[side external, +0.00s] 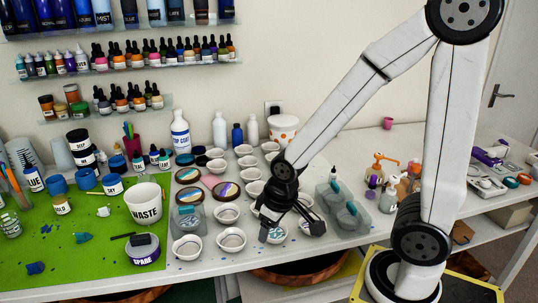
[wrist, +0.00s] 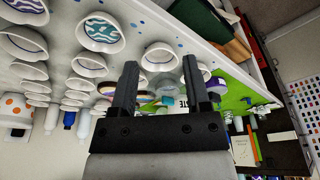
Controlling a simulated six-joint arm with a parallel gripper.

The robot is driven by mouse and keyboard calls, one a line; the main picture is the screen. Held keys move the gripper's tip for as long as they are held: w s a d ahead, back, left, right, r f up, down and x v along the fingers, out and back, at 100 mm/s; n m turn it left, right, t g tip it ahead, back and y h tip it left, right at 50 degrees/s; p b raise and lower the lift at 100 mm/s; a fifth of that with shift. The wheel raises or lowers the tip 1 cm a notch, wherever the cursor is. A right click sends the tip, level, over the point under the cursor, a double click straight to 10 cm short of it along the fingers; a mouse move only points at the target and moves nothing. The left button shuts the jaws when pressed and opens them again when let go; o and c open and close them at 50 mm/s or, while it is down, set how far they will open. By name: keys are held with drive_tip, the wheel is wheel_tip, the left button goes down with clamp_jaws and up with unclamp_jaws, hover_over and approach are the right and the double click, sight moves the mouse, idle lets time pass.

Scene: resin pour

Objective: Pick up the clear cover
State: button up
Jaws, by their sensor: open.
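My gripper (side external: 290,228) is open and empty, pointing down over the small white bowls near the front of the table. In the wrist view its two black fingers (wrist: 160,68) stand apart with nothing held between them. A clear box-like piece (side external: 187,220) stands left of my gripper, at the edge of the green mat, with a round coaster on or just behind its top. It looks like the clear cover, but I cannot be sure. Beyond my fingers in the wrist view, a clear, teal-tinted shape is partly hidden; I cannot tell its form.
White bowls (side external: 232,239) stand in rows around my gripper; one holds a teal pattern (wrist: 101,33). Clear moulds with teal contents (side external: 342,212) stand to the right. The green mat (side external: 85,262) holds a WASTE tub (side external: 145,202) and jars. Bottles line the back.

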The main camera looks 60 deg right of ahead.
drive_tip(key=o, duration=0.5)
drive_tip(key=shift+o, duration=0.2)
drive_tip(key=shift+d, duration=0.1)
drive_tip(key=s+d+n+g, duration=0.1)
drive_tip(key=s+d+n, duration=0.2)
drive_tip(key=d, duration=0.5)
drive_tip(key=s+d+r+n, duration=0.1)
drive_tip(key=s+d+n, duration=0.2)
drive_tip(key=s+d, duration=0.2)
drive_tip(key=s+d+n+g, duration=0.1)
drive_tip(key=s+d+n, duration=0.2)
drive_tip(key=d, duration=0.8)
drive_tip(key=shift+s+d+r+g, duration=0.3)
drive_tip(key=shift+s+d, duration=0.1)
drive_tip(key=shift+f, duration=0.1)
